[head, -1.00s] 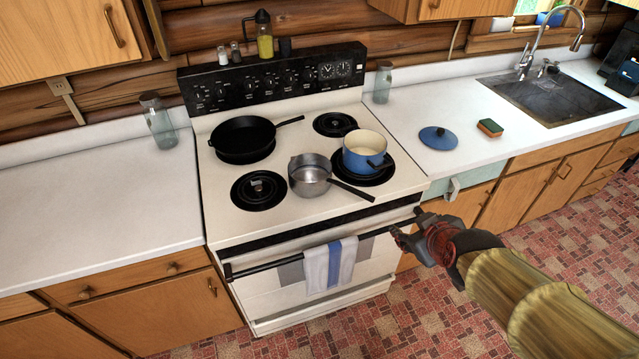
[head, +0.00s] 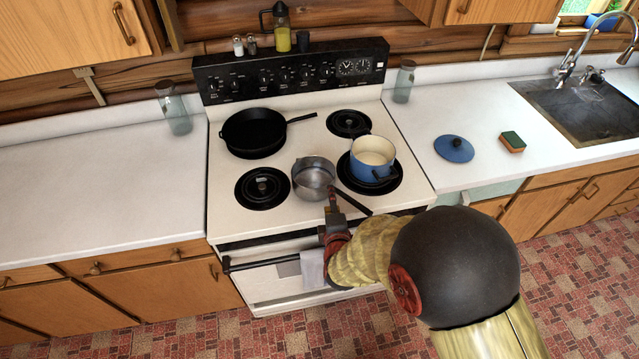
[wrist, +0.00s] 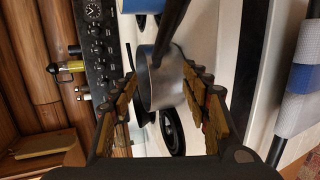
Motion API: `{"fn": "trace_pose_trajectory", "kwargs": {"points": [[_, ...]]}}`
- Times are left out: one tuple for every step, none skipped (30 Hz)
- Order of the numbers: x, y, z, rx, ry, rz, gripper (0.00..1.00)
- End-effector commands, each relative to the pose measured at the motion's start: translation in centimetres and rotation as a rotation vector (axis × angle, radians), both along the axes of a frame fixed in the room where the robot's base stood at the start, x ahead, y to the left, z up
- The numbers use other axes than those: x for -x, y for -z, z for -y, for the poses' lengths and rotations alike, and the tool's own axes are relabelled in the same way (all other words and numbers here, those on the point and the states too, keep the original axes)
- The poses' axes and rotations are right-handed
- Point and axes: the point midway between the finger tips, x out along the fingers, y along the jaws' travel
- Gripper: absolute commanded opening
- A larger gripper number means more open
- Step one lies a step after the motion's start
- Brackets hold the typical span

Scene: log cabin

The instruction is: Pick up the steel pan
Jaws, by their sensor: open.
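The steel pan (head: 313,178) sits on the front of the stove top, between the front-left burner and the blue pot, with its dark handle (head: 353,202) pointing to the front right. My gripper (head: 332,199) is at the pan's front side, close to the handle, and hides part of it. In the wrist view the open fingers stand on either side of the steel pan (wrist: 162,88), and the handle (wrist: 176,25) runs up and out of the picture. I cannot tell whether a finger touches the pan.
The blue pot (head: 372,161) stands close to the pan's right. A black skillet (head: 254,133) is at the back left. A towel (head: 313,268) hangs on the oven bar. A blue lid (head: 454,149) and a sponge (head: 512,141) lie on the right counter. The left counter is mostly clear.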

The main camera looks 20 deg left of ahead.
Motion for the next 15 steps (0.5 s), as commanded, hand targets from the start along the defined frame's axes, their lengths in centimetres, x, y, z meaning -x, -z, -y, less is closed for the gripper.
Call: {"fn": "trace_pose_trajectory", "kwargs": {"points": [[-0.5, 0.2, -0.1, -0.001, 0.001, 0.0, 0.47], [-0.8, 0.3, -0.2, 0.0, 0.002, 0.0, 0.47], [-1.4, 0.5, -0.2, 0.0, 0.004, -0.001, 0.47], [-1.8, 0.6, -0.4, -0.002, 0.004, -0.001, 0.47], [-2.2, 0.7, -0.5, -0.002, 0.004, -0.001, 0.47], [-2.8, 0.9, -0.7, -0.001, 0.003, -0.001, 0.47], [-3.2, 1.0, -0.8, -0.001, 0.003, -0.001, 0.47], [-3.5, 1.1, -1.0, -0.001, 0.002, -0.002, 0.47], [-3.9, 1.3, -1.1, -0.001, 0.002, -0.002, 0.47], [-4.2, 1.4, -1.2, -0.001, 0.002, -0.002, 0.47], [-4.4, 1.5, -1.3, -0.001, 0.002, -0.002, 0.47], [-4.6, 1.5, -1.4, -0.001, 0.002, -0.002, 0.47], [-4.7, 1.5, -1.4, -0.001, 0.002, -0.001, 0.47], [-4.7, 1.5, -1.5, -0.001, 0.002, -0.001, 0.47], [-4.8, 1.4, -1.5, -0.001, 0.002, -0.001, 0.47]]}}
